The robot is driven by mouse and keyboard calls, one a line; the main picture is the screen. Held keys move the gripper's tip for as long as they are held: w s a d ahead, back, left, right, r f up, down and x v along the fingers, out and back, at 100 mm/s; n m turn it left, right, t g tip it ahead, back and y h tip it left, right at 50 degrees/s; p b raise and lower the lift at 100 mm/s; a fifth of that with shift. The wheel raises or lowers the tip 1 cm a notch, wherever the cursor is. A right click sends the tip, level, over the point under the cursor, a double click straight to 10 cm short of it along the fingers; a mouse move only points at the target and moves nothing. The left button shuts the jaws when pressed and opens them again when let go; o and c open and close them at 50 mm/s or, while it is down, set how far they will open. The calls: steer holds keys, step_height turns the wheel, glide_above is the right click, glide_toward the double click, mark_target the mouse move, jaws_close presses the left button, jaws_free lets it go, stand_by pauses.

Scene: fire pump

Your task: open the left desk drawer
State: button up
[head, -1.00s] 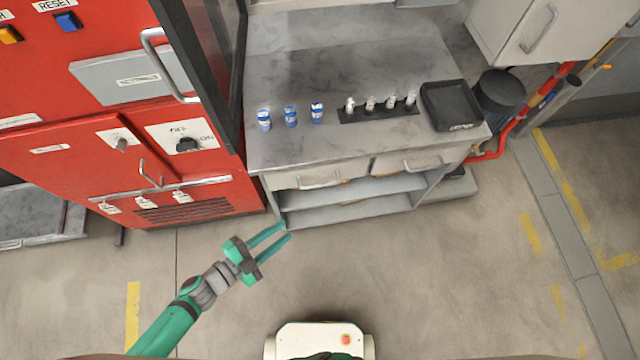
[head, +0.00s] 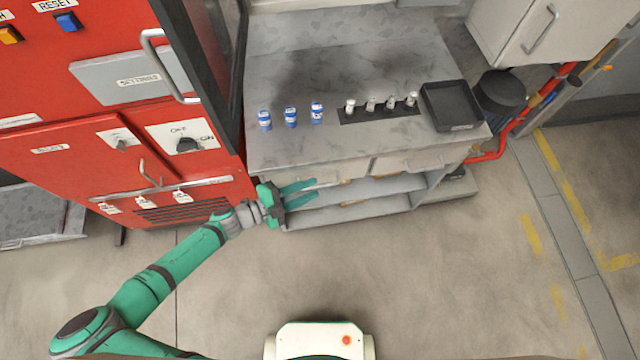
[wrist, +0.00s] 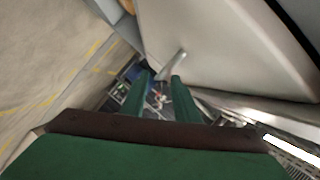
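The left desk drawer (head: 350,168) is the pale front under the left half of the worktop, and it looks shut. My gripper (head: 317,190) is open and empty in front of it, its two green fingers pointing right along the desk front. The fingers cover much of the left drawer's handle in the head view. In the wrist view, the pale drawer front (wrist: 225,45) fills the upper right. Its handle (wrist: 174,61) stands out just beyond the fingertips (wrist: 160,80), nearest the right finger. I cannot tell whether they touch.
The right drawer (head: 420,162) is beside it, with open shelves below. Blue cans (head: 291,117), small bottles (head: 371,104) and a black tray (head: 450,106) stand on the worktop (head: 300,70). The red cabinet (head: 80,150) is close on the left. Floor in front is clear.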

mark_target(320, 185)
steer(key=shift+x, duration=2.15)
steer(key=shift+s, duration=0.1)
jaws_close()
